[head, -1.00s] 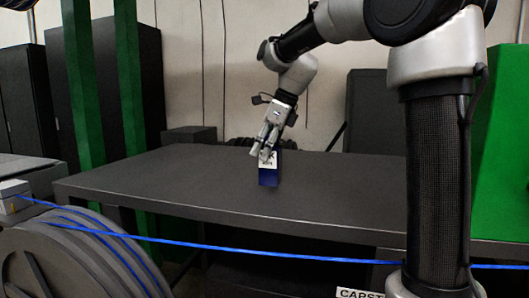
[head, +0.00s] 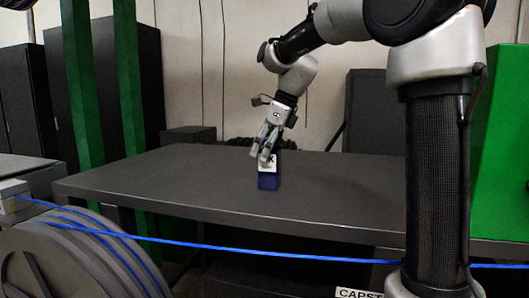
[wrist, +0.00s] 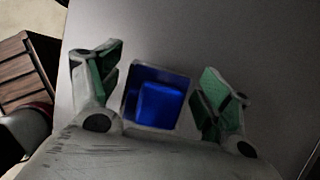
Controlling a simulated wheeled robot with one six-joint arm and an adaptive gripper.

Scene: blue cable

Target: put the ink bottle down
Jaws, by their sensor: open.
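The ink bottle (head: 268,182), a dark blue block with a white label on its upper part, stands upright on the dark grey table (head: 170,185). In the wrist view the bottle (wrist: 161,103) shows from above as a dark square with a brighter blue raised top. My gripper (head: 266,156) is at the bottle's upper part and hides some of it in the head view. In the wrist view my gripper (wrist: 161,74) is open, with its green-padded fingers on either side of the bottle and a visible gap at each side.
A blue cable (head: 250,248) runs across in front of the table from a large grey reel (head: 75,262) at the lower left. Green posts (head: 130,80) stand at the left. The tabletop around the bottle is clear.

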